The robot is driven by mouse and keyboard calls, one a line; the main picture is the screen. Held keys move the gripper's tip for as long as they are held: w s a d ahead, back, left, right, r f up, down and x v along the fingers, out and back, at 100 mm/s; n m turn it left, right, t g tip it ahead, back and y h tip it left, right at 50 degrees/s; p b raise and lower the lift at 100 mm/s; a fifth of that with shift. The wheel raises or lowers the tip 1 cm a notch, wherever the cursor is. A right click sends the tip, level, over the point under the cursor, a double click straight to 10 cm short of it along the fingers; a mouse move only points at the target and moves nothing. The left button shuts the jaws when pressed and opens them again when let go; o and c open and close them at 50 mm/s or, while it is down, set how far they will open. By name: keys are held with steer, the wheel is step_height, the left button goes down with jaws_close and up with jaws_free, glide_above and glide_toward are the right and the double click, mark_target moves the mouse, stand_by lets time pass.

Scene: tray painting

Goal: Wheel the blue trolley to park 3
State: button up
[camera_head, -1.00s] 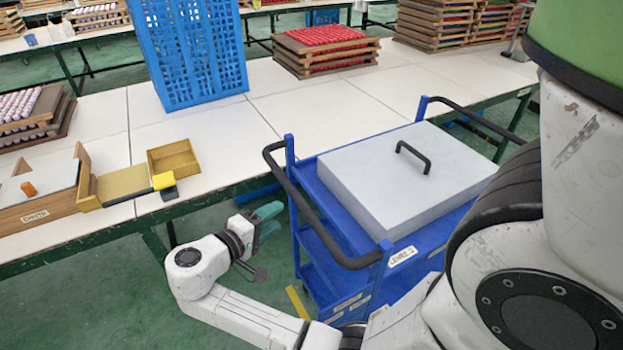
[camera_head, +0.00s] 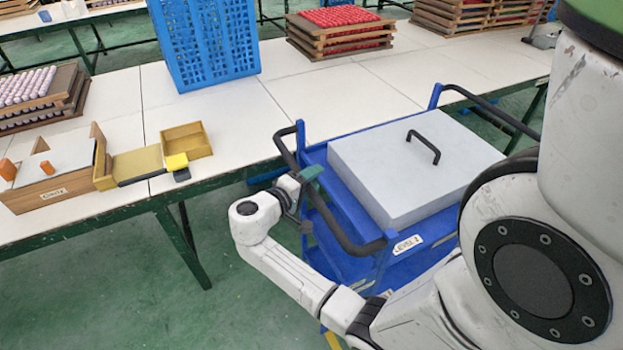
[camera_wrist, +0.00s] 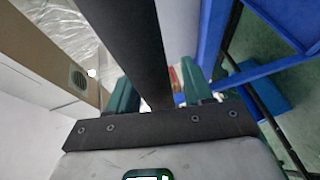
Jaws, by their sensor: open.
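The blue trolley (camera_head: 418,264) stands against the front of the long table, with a grey lidded box on top and a "LEVEL 2"-like label on its corner. Its black push handle (camera_head: 338,228) faces left. My gripper (camera_head: 309,196) is open at this handle, with one green finger near the bar's upper side. In the wrist view the dark handle bar (camera_wrist: 135,45) runs between the two green fingers of my gripper (camera_wrist: 160,92), which are apart; I cannot tell whether either touches it. No park 3 sign is readable.
The white table (camera_head: 300,105) runs along the left and back; its green leg (camera_head: 183,245) stands left of my gripper. A blue crate (camera_head: 205,45) and wooden trays are on it. Green floor (camera_head: 110,300) is clear at lower left. A bit of yellow floor marking (camera_head: 330,340) shows.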

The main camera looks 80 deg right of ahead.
jaws_close()
stand_by(0.4)
